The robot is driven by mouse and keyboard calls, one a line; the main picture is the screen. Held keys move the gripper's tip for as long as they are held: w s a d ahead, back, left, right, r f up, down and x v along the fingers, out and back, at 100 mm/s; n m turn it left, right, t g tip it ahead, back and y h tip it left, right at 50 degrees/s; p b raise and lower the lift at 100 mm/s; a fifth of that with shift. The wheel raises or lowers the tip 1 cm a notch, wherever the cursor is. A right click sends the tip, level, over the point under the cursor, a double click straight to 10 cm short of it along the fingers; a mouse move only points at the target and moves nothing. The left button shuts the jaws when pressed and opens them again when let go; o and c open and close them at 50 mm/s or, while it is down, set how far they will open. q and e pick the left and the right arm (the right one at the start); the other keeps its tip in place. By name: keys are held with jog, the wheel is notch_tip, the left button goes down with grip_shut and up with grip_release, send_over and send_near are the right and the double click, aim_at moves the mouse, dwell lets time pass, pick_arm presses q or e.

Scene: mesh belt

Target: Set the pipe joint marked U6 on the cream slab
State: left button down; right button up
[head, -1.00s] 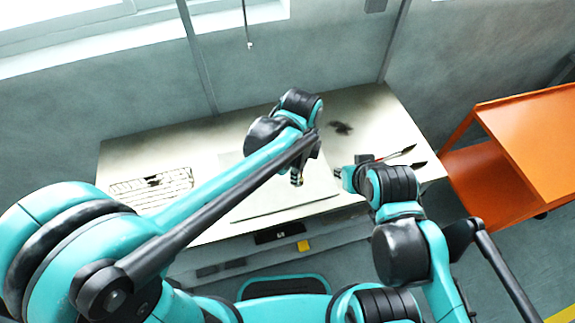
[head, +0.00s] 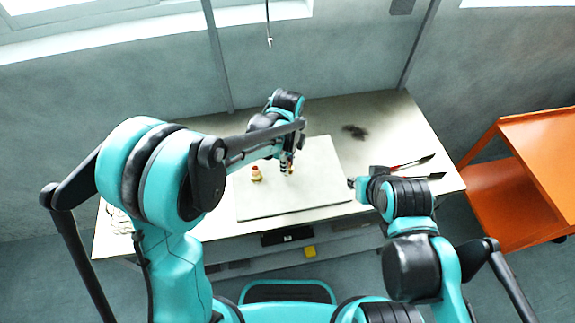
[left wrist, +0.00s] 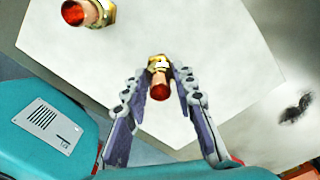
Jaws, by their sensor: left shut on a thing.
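The cream slab (head: 300,200) lies on the table; it also fills much of the left wrist view (left wrist: 215,40). My left gripper (head: 287,170) is over the slab, pointing down. In the left wrist view its fingers (left wrist: 160,92) are shut on a pipe joint (left wrist: 159,80) with a brass collar and a red end. Whether this joint touches the slab I cannot tell. No U6 mark is legible. My right gripper (head: 352,184) is by the slab's right edge; its jaws are unclear.
Two thin dark-tipped tools (head: 410,162) lie on the table's right side. An orange shelf unit (head: 515,190) stands right of the table. A pale item (head: 118,218) at left is mostly hidden by my left arm.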

pick_arm(q)
jog(key=shift+f, duration=0.6)
jog(key=shift+f, duration=0.1)
jog(key=c, duration=1.2)
grip_release()
